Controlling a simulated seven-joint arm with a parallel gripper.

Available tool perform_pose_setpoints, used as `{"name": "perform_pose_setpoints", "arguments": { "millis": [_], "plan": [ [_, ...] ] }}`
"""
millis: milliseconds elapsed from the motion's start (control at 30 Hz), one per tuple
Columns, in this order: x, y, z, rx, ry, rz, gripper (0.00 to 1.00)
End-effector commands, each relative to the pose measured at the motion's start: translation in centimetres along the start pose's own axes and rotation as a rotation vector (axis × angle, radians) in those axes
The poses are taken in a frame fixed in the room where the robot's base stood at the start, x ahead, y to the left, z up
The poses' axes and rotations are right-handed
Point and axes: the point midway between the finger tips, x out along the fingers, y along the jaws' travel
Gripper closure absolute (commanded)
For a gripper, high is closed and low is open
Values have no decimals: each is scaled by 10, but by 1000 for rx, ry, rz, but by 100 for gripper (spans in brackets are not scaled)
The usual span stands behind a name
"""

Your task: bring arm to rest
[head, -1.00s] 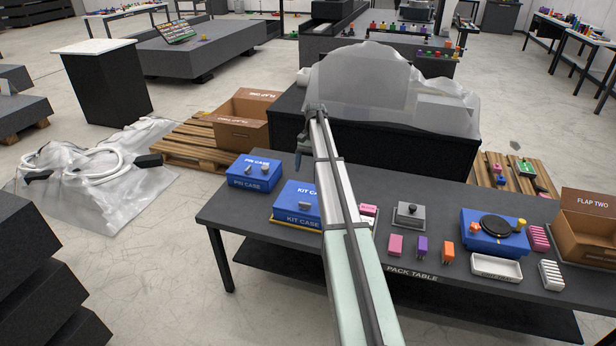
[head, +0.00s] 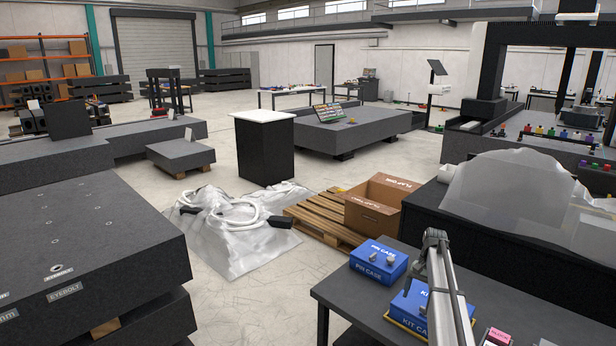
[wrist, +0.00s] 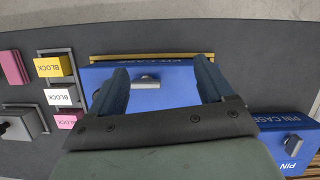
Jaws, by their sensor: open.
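My gripper (wrist: 161,68) shows in the wrist view with its two dark fingers spread apart and nothing between them. It is above the blue kit case (wrist: 178,88), whose small grey handle shows between the fingers. In the head view, my arm reaches in from the lower right over the pack table (head: 345,297), and the kit case (head: 402,313) is partly hidden by it. The blue pin case (head: 378,262) sits just beyond the kit case, and is also at the lower right in the wrist view (wrist: 285,135).
Yellow, white and pink blocks (wrist: 60,96) lie beside the kit case. Behind the table are an open cardboard box (head: 372,213) on a pallet and a sheet-draped bench (head: 540,195). A plastic-covered heap (head: 235,235) lies on the floor. Granite beds (head: 85,245) stand at left.

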Motion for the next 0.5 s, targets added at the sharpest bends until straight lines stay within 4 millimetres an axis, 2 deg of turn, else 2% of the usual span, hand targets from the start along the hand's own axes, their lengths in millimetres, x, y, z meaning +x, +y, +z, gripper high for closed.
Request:
{"name": "perform_pose_setpoints", "arguments": {
  "millis": [33,200,333,500],
  "plan": [
    [30,-6,33,-40,16,9,19],
    [107,-24,103,-186,91,38,19],
    [158,-30,160,-306,152,62,19],
    [204,-29,219,-442,217,87,19]
  ]
}}
